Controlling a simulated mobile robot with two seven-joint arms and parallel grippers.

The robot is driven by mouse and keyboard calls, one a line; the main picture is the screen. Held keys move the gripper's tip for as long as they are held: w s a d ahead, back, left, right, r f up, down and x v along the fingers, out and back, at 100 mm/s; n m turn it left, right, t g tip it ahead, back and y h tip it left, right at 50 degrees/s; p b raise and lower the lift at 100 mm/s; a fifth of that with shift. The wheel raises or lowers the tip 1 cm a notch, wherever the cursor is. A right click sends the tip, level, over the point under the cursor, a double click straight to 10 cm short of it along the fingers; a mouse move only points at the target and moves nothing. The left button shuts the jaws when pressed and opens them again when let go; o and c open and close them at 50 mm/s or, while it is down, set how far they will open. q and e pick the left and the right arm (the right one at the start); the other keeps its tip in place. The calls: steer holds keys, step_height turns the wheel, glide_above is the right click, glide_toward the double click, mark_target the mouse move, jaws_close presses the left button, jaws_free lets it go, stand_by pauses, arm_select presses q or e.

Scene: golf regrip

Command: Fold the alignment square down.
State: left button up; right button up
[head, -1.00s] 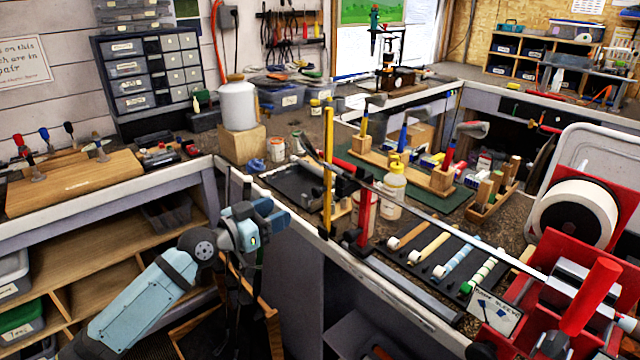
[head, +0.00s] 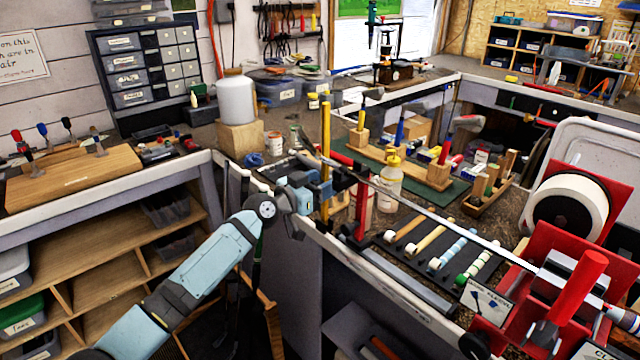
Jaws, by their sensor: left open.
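The alignment square shows as a tall yellow bar (head: 326,140), standing upright near the bench's front edge, beside a red post (head: 362,208). My left gripper (head: 326,188) is open at the lower part of the yellow bar, close against it in the picture. I cannot tell whether it touches. A club shaft (head: 450,228) runs from near the red post to the red vise (head: 582,300) at the right. My right gripper is not in view.
Grips lie on a black rack (head: 408,258) in front of the shaft. A pump bottle (head: 390,178) and a green mat (head: 462,195) with upright clubs stand behind it. A tape roll (head: 570,208) is at the right. A white jug (head: 236,100) stands at the back left.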

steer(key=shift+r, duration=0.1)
arm_select(q)
steer(key=shift+c, duration=0.7)
jaws_close()
steer(key=w+a+f+n+b, duration=0.2)
steer(key=w+a+n+b, duration=0.3)
steer(key=n+b, duration=0.2)
steer(key=shift+a+f+b, duration=0.15)
steer(key=shift+f+b, duration=0.05)
steer(key=shift+b, duration=0.8)
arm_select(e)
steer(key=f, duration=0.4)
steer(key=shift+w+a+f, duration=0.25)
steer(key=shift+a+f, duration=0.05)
arm_select(q)
steer(key=shift+w, duration=0.1)
steer(key=shift+o, duration=0.7)
jaws_free()
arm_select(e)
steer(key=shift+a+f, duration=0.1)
